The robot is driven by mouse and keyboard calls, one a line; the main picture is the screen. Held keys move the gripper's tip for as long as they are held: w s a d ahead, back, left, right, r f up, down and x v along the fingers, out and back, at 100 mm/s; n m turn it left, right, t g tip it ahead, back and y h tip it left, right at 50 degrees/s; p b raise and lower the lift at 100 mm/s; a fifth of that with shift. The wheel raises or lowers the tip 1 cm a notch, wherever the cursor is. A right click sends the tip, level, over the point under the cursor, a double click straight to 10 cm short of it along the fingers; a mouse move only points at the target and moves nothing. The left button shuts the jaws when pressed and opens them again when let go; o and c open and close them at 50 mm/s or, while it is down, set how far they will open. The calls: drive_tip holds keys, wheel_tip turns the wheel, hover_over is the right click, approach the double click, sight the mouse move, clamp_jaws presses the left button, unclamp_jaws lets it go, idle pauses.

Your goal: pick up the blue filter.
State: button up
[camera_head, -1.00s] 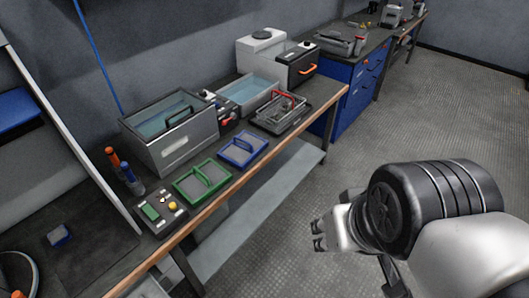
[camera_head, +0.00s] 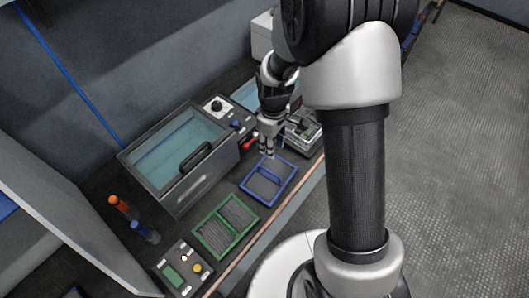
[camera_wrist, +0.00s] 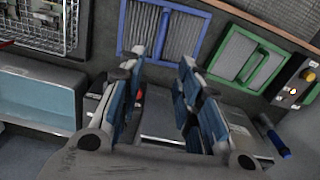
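The blue filter (camera_head: 268,179) is a flat blue frame with grey mesh and a middle handle. It lies on the bench beside the green filter (camera_head: 226,227). My gripper (camera_head: 267,150) is above its far edge, fingers pointing down. In the wrist view, the blue filter (camera_wrist: 185,38) lies beyond the tips of my gripper (camera_wrist: 163,60), whose two fingers are spread apart with nothing between them. I see no contact with the filter. The green filter (camera_wrist: 241,58) lies to its right there.
An open tank (camera_head: 182,150) with liquid stands behind the filters. A wire basket (camera_wrist: 45,22) lies on the blue filter's other side. A control box (camera_head: 180,268) and orange and blue bottles (camera_head: 145,232) are at the near left. My arm hides part of the bench's far end.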

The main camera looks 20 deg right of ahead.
drive_tip(key=b, duration=0.4)
approach(269, 172)
drive_tip(key=f, duration=0.5)
drive_tip(key=shift+d+f, duration=0.25)
drive_tip(key=shift+d, duration=0.1)
drive_tip(key=shift+w+a+f+b, duration=0.15)
drive_tip(key=shift+f+b, duration=0.45)
drive_tip(key=shift+f, duration=0.75)
drive_tip(key=shift+a+f+b, duration=0.1)
drive_tip(key=shift+f+b, duration=0.5)
drive_tip(key=shift+f, duration=0.7)
drive_tip(key=shift+r, duration=0.1)
drive_tip(key=shift+c, duration=0.2)
clamp_jaws()
